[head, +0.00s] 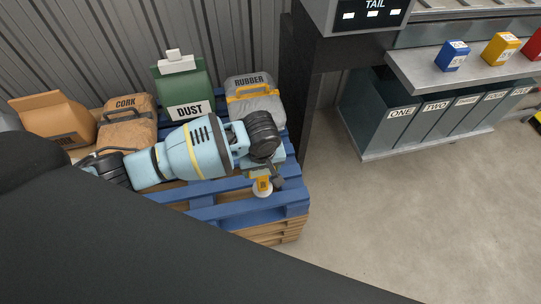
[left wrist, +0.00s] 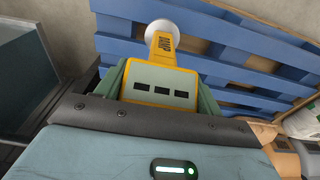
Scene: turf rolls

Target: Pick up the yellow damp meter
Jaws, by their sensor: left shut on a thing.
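The yellow damp meter (left wrist: 160,80) fills the middle of the left wrist view, with a lettered yellow neck and a round white head (left wrist: 172,30) pointing away from me. Green finger pads of my left gripper (left wrist: 162,90) press on both its sides, so the gripper is shut on it. In the head view the damp meter (head: 263,184) shows small below my left gripper (head: 262,174), over the front right part of the blue pallet (head: 205,200). The gripper partly hides it there. I cannot tell whether it touches the pallet. My right gripper is not in view.
On the pallet's back side stand an orange-brown bag, a cork bag (head: 128,130), a green dust bag (head: 185,85) and a rubber bag (head: 257,103). A dark post (head: 310,100) rises behind right.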

